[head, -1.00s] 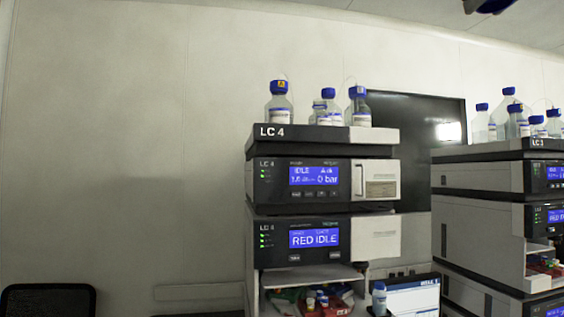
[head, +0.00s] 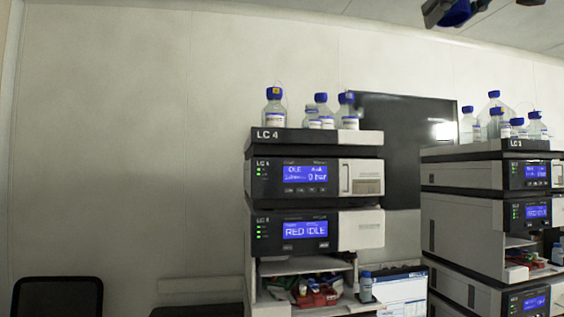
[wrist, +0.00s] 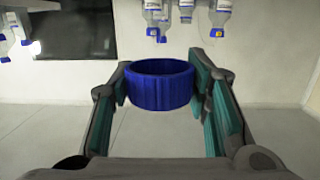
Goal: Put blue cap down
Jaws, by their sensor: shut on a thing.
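My gripper (wrist: 160,90) is shut on a blue cap (wrist: 160,86), a ribbed ring held between the two green-padded fingers in the wrist view. In the head view only part of my gripper shows at the top right edge, with the blue cap (head: 457,13) in it, high in front of the ceiling. The cap touches no surface except the fingers. Several blue-capped bottles (head: 273,110) stand on top of the LC 4 stack (head: 310,143). The wrist view is upside down, and bottles (wrist: 220,20) show along its top edge.
A second stack, LC 3 (head: 490,152), with bottles on top (head: 467,128) stands at the right. A dark screen (head: 395,110) hangs on the wall behind. A chair (head: 57,290) is at the lower left. Open space lies around the held cap.

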